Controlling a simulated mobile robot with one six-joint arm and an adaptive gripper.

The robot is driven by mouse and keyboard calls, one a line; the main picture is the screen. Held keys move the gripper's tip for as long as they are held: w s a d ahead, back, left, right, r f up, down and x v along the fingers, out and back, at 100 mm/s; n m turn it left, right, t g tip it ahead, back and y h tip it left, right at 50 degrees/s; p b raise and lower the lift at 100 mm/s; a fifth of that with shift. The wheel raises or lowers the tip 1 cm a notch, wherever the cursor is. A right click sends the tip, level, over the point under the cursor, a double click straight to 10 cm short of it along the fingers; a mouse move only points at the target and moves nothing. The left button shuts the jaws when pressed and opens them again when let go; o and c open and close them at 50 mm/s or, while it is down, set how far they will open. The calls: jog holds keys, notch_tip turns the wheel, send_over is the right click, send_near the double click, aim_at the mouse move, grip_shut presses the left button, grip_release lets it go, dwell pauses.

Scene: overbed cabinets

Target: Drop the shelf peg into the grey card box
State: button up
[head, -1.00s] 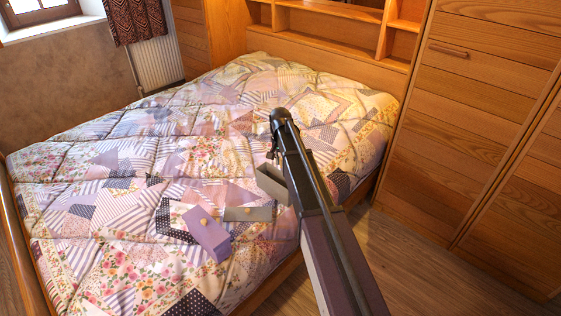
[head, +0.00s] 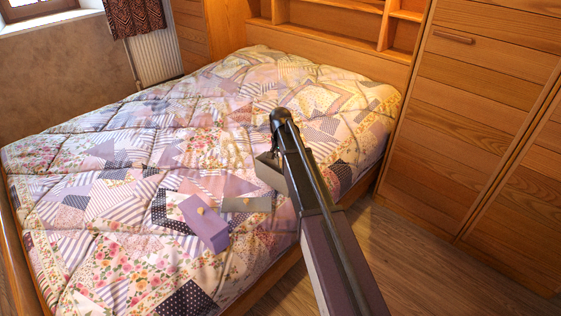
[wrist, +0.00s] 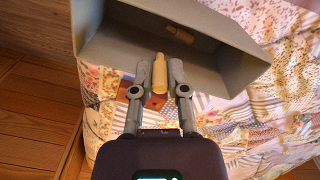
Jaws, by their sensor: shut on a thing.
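The shelf peg (wrist: 159,74) is a short tan wooden cylinder. My gripper (wrist: 158,72) is shut on it, one grey finger on each side. The open grey card box (wrist: 225,50) fills the top of the wrist view, and the peg overlaps its near side in the picture. I cannot tell the height between them. A small tan piece (wrist: 180,34) shows against the inside of the box. In the head view the grey card box (head: 268,172) lies on the bed, partly behind my arm. My gripper and the held peg are hidden there.
A purple box (head: 206,228) with a tan piece on it and a grey flat-faced piece (head: 245,204) lie on the patchwork quilt (head: 110,150). A wooden cabinet (head: 480,130) stands at the right, with open floor (head: 400,255) before it.

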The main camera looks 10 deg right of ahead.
jog(key=o, duration=0.7)
jog(key=shift+o, duration=0.2)
jog(key=shift+s, duration=0.1)
dwell(0.3)
